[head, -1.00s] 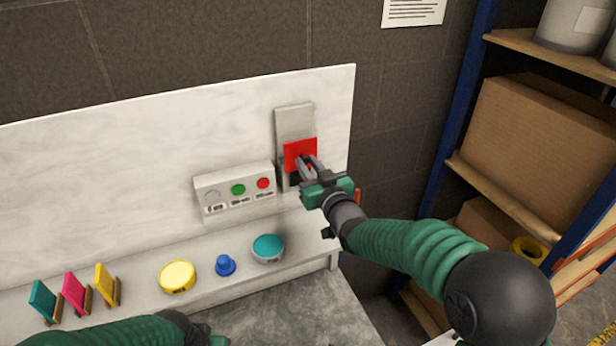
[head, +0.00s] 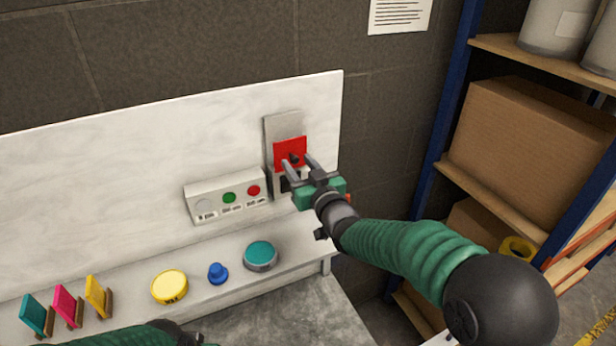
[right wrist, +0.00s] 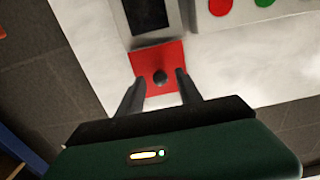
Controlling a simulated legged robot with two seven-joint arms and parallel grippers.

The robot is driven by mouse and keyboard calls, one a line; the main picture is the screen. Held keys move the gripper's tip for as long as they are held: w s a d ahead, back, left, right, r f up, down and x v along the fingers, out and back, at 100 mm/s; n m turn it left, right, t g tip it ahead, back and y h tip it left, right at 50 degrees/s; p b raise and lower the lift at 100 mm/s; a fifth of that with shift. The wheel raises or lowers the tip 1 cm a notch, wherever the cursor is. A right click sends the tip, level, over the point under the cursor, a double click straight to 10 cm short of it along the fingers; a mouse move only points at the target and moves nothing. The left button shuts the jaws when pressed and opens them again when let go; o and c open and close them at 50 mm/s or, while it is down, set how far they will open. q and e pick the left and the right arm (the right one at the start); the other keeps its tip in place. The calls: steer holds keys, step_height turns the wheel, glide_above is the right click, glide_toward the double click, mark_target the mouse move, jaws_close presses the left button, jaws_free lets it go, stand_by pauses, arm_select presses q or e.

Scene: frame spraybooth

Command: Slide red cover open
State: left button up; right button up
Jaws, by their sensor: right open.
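The red cover (head: 290,150) sits on a grey upright panel (head: 284,125) on the white board, with a dark knob (head: 294,159) on its face. A dark opening (head: 290,184) shows below the cover. My right gripper (head: 300,158) is open, with its fingers on either side of the knob; I cannot tell whether they touch it. In the right wrist view the red cover (right wrist: 172,58) and dark knob (right wrist: 160,77) lie between the spread fingers (right wrist: 158,80). The left arm shows at the bottom edge of the head view, but its gripper fingers cannot be made out.
A button box (head: 228,196) stands just left of the panel. On the ledge are a teal button (head: 260,254), a blue knob (head: 217,272), a yellow button (head: 169,286) and several coloured tabs. A shelf with cardboard boxes (head: 525,140) stands to the right.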

steer(key=b+v, duration=0.2)
steer(key=v, duration=1.4)
steer(key=shift+s, duration=0.2)
steer(key=shift+d+f, duration=0.1)
steer(key=s+d+f+m+g+h, duration=0.25)
steer(key=s+d+f+g, duration=0.3)
steer(key=f, duration=0.55)
steer(key=s+d+f+m+g+h, duration=0.1)
steer(key=s+d+f+g+h, duration=0.4)
steer(key=f, duration=0.5)
steer(key=s+d+f+g, duration=0.2)
steer(key=s+f, duration=0.3)
steer(key=s, duration=0.5)
steer(key=shift+f+m+g+y, duration=0.35)
steer(key=shift+m+g, duration=0.1)
steer(key=shift+g, duration=0.3)
